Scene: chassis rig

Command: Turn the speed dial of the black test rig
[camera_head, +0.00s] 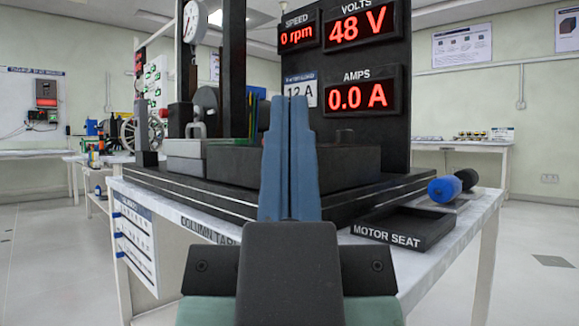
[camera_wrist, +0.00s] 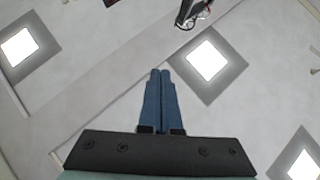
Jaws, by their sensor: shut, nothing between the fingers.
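The black test rig (camera_head: 355,140) stands on a white table in the head view. Its panel has red displays: speed (camera_head: 298,36) reads 0 rpm, volts (camera_head: 357,24) reads 48 V and amps (camera_head: 362,96) reads 0.0 A. I cannot make out a speed dial; my gripper covers part of the rig. My gripper (camera_head: 289,100) points upward in front of the rig, its blue fingers together and empty.
A black tray marked MOTOR SEAT (camera_head: 405,229) lies at the table's (camera_head: 470,222) front right. A blue-ended cylinder (camera_head: 445,188) lies behind it. A round gauge (camera_head: 195,22) stands at the rig's left. Side benches stand farther back; floor shows on both sides.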

